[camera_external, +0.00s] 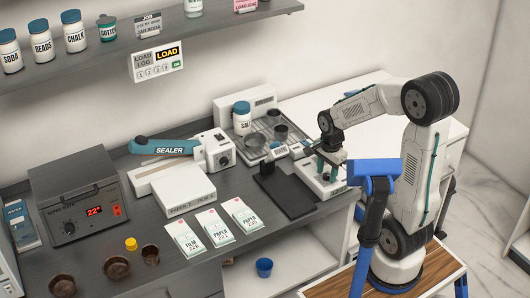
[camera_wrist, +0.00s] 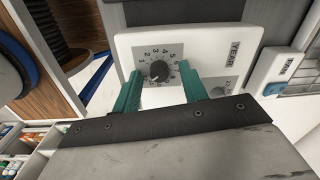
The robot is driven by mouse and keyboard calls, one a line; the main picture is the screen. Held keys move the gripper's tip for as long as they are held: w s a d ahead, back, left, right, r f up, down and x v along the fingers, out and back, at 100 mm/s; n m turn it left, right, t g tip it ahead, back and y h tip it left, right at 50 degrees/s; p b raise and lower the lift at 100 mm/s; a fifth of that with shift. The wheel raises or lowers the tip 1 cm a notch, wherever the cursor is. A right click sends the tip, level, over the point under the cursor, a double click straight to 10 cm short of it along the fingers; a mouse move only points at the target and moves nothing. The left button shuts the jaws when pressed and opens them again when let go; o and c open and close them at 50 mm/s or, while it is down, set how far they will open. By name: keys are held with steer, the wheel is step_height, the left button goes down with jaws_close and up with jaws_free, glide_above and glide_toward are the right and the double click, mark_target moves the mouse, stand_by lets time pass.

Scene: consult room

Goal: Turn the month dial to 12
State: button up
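A white device (camera_wrist: 136,42) with a grey dial plate fills the middle of the wrist view. A dark round dial (camera_wrist: 159,72) with numbers around it shows between my fingertips. Its setting is too small to read surely. A second dial plate (camera_wrist: 222,86) is partly hidden behind my right finger, near a YEAR label (camera_wrist: 236,52). No month label is readable, so I cannot tell which dial is the month one. My gripper (camera_wrist: 161,73) is open, its teal fingers either side of the first dial, with no clear contact. In the external view my gripper (camera_external: 322,160) hangs over the white device (camera_external: 322,187).
A dark flat pad (camera_external: 287,190) lies left of the device. The sealer (camera_external: 215,148), paper packets (camera_external: 214,228) and an oven (camera_external: 80,205) stand further left. A blue cup (camera_external: 264,267) sits on the lower shelf.

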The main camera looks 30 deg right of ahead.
mark_target(328, 176)
steer(key=r, duration=0.7)
steer(key=shift+s+r, duration=0.2)
steer(key=shift+r, duration=0.2)
steer(key=shift+n, duration=0.5)
steer(key=s+r+n, duration=0.2)
steer(key=s+n, duration=0.5)
steer(key=s, duration=0.2)
steer(key=s+r+n, duration=0.2)
steer(key=s+n, duration=0.6)
steer(key=s, duration=0.1)
steer(key=shift+d+t, duration=0.15)
steer(key=shift+t, duration=0.25)
